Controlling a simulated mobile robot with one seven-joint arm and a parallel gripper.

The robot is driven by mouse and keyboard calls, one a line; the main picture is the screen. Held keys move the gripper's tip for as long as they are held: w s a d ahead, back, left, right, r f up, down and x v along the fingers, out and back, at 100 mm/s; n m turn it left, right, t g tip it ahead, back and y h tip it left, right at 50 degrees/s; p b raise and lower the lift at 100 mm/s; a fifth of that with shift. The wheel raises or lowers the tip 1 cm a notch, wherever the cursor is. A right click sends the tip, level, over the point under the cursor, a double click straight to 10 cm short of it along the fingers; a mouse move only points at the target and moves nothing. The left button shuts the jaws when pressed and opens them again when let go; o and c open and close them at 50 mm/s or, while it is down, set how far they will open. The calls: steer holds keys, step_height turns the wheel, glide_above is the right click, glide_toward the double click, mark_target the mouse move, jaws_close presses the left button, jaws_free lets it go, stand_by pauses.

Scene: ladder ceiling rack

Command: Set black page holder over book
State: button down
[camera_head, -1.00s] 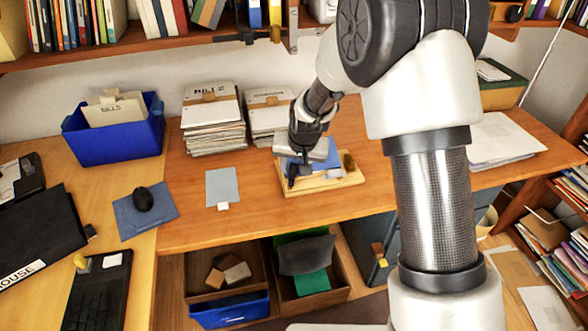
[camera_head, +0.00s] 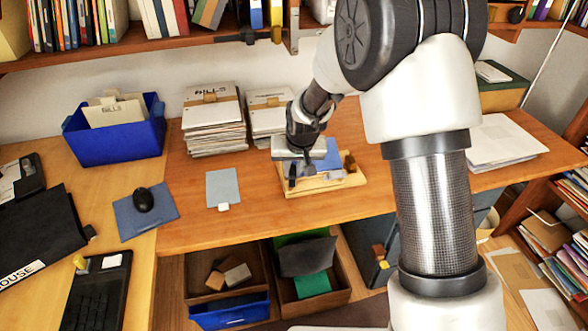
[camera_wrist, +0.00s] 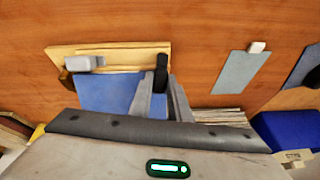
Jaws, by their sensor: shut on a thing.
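A blue book (camera_head: 326,152) lies on a pale wooden board (camera_head: 318,187) on the desk. Both also show in the wrist view, the book (camera_wrist: 105,92) and the board (camera_wrist: 115,49). My gripper (camera_wrist: 164,88) is over one side edge of the book and board, its fingers shut on the black page holder (camera_wrist: 161,68). The holder stands upright between the fingertips at the book's edge; I cannot tell whether it touches the pages. In the head view, my gripper (camera_head: 291,172) hides part of the book. A whitish block (camera_wrist: 78,63) sits at the board's opposite corner.
Stacks of paper (camera_head: 213,125) stand behind and left of the board. A grey-blue sheet (camera_head: 222,187) lies to the left, with clear desk between. A blue bin (camera_head: 117,142) stands farther left, and loose papers (camera_head: 500,140) lie at the right.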

steer(key=c, duration=1.6)
jaws_free()
steer(key=shift+c, duration=0.2)
steer(key=p+v, duration=0.2)
steer(key=v, duration=1.5)
steer(key=shift+r+p, duration=0.25)
steer(key=shift+p, duration=0.1)
steer(key=shift+s+d, duration=0.1)
steer(key=s+d+r, duration=0.9)
steer(key=s, duration=0.2)
steer(key=s+d+m+t+h, duration=0.15)
steer(key=s+d, duration=0.45)
steer(key=s, duration=0.7)
step_height(320, 180, up, 16)
steer(key=p, duration=1.5)
